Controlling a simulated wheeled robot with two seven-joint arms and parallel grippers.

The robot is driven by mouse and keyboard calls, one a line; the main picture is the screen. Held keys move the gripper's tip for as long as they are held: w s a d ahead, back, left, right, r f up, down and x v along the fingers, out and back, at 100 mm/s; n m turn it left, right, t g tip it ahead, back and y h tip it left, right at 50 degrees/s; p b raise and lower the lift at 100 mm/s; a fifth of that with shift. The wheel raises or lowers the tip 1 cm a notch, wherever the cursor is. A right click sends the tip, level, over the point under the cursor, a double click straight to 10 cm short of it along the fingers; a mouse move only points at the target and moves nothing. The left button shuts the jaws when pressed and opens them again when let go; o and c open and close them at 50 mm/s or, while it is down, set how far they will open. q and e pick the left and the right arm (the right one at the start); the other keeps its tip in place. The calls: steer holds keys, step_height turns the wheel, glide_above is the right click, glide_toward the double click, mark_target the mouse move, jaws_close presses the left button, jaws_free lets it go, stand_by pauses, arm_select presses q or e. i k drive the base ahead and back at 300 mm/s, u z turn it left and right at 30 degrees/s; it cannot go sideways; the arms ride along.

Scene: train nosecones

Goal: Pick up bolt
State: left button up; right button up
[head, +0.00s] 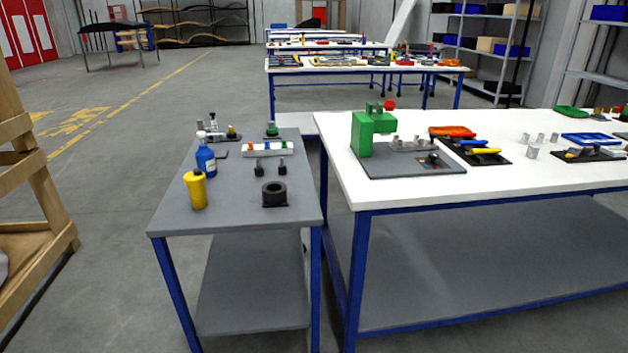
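Neither of my grippers shows in the head view. I cannot tell for sure which thing is the bolt. Two small dark upright pieces, one on the left (259,169) and one on the right (283,168), stand on the grey table (235,215) and could be bolts. Just in front of them is a black ring-shaped part (274,194). Several small grey cylinders (532,152) stand on the white table (450,190) to the right; they are too small to identify.
The grey table also holds a yellow bottle (195,190), a blue bottle (206,160) and a pale rack (267,149) with coloured pieces. A green press (364,135) stands on the white table. A wooden frame (45,190) is at left. Floor between frame and grey table is clear.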

mark_target(281, 170)
steer(key=u, duration=0.05)
steer(key=k, duration=0.55)
steer(key=z, duration=0.7)
steer(key=i, duration=1.55)
steer(key=u, duration=1.7)
steer(key=i, duration=0.55)
steer(key=u, duration=0.55)
